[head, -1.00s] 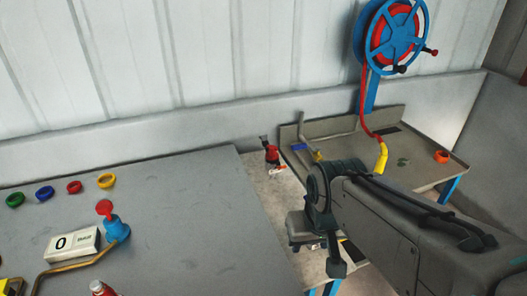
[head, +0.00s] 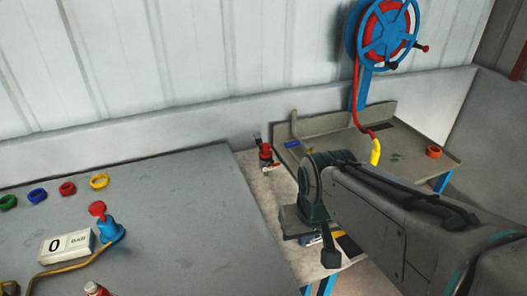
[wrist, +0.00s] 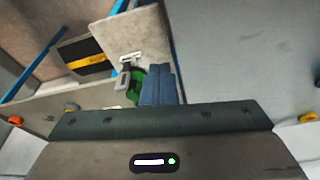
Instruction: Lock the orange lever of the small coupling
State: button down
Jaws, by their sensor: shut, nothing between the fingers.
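My gripper shows in the wrist view as two blue fingers (wrist: 158,88) pressed together, with nothing between them. A green part (wrist: 135,85) and a small grey fitting (wrist: 127,66) appear just left of the fingers. They may belong to the small coupling, but I cannot make out an orange lever on them. Contact with the fingers cannot be told. In the head view, my dark gripper body (head: 294,222) hangs over the pale bench, and its fingertips are mostly hidden. A red fitting with a black top (head: 265,152) stands behind it on the pale bench.
A corner bench (head: 415,150) holds an orange ring (head: 433,152). A red hose (head: 356,100) hangs from a blue reel (head: 384,33).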

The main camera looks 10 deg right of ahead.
jog(key=w+n+g+h+p, duration=0.35)
jog(key=w+n+h, duration=0.25)
jog(key=w+n, duration=1.05)
jog(key=w+a+f+n+h, duration=0.2)
jog(key=w+a+n+h, duration=0.1)
jog(key=w, duration=0.2)
jog(key=w+a+f+n+h+p, duration=0.1)
jog(key=w+a+f+n+h, duration=0.1)
jog(key=w, duration=0.4)
jog(key=w+a+f+n+h, duration=0.3)
jog(key=w+a+f, duration=0.1)
jog(key=w, duration=0.2)
jog(key=shift+w+a+f+n+h+p, duration=0.15)
jog(key=shift+n+h+p, duration=0.15)
jog(key=shift+n+p, duration=0.1)
jog(key=shift+w+a+f+n+t, duration=0.2)
jog(key=shift+a+f+n+t, duration=0.1)
jog(key=shift+a, duration=0.15)
jog(key=shift+d, duration=0.1)
jog(key=p+x, duration=0.2)
jog(key=x, duration=0.8)
jog(key=shift+r+p, duration=0.2)
jog(key=shift+p, duration=0.15)
jog(key=shift+d+r+h, duration=0.1)
jog(key=shift+h, duration=0.2)
